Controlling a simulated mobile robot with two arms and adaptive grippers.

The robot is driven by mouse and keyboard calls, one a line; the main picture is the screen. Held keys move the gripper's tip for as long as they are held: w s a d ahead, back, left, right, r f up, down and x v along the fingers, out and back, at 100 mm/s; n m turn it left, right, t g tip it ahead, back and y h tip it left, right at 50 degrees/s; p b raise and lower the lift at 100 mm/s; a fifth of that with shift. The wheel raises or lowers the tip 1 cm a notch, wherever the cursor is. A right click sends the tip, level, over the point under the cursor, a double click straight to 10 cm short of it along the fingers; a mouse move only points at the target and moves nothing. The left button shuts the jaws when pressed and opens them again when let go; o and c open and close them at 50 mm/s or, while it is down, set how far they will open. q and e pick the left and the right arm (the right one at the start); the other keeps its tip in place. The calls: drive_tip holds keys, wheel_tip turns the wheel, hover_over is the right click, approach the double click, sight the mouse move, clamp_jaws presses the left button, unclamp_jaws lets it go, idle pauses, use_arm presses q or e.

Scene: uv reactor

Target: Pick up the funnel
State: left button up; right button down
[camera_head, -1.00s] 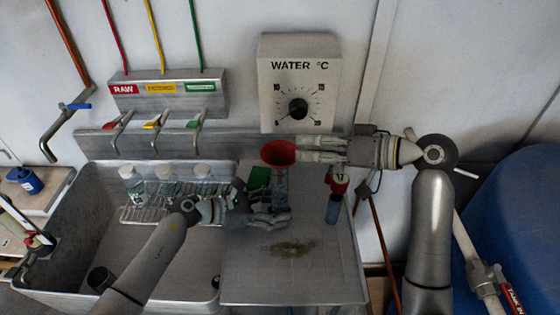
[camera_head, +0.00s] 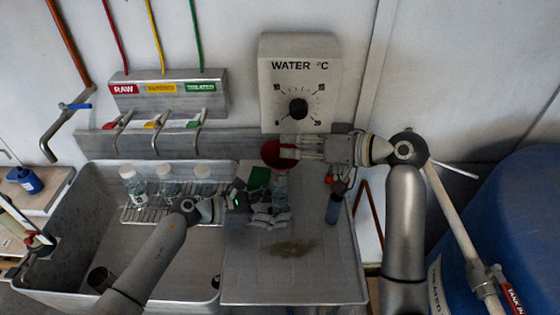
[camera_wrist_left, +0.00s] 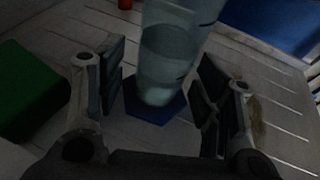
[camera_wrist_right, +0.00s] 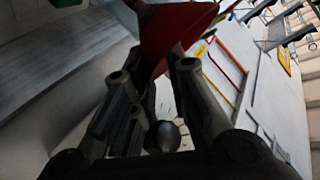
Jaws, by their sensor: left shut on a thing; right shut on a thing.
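The red funnel (camera_head: 272,152) is at the left end of my right gripper (camera_head: 297,152), just above the clear cylinder in the picture. It also shows in the right wrist view (camera_wrist_right: 175,38), at the fingertips of my right gripper, which is shut on it. The clear cylinder (camera_head: 281,187) stands upright on the metal drainboard; in the left wrist view (camera_wrist_left: 168,60) its blue hexagonal base (camera_wrist_left: 157,108) shows. My left gripper (camera_head: 268,215) is low around the cylinder, with a finger on each side. I cannot tell whether the funnel touches the cylinder.
A green block (camera_head: 259,178) lies left of the cylinder. A dark bottle (camera_head: 333,208) stands to the right. Several capped bottles stand on a rack in the sink (camera_head: 60,230). The water dial box (camera_head: 299,85) is on the wall behind.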

use_arm(q)
drive_tip(key=shift+f, duration=0.1)
idle(0.3)
drive_tip(key=shift+s, duration=0.1)
use_arm(e)
drive_tip(key=shift+r, duration=4.95)
use_arm(q)
drive_tip(key=o, duration=0.8)
drive_tip(key=shift+o, duration=0.2)
drive_tip(key=shift+a, duration=0.1)
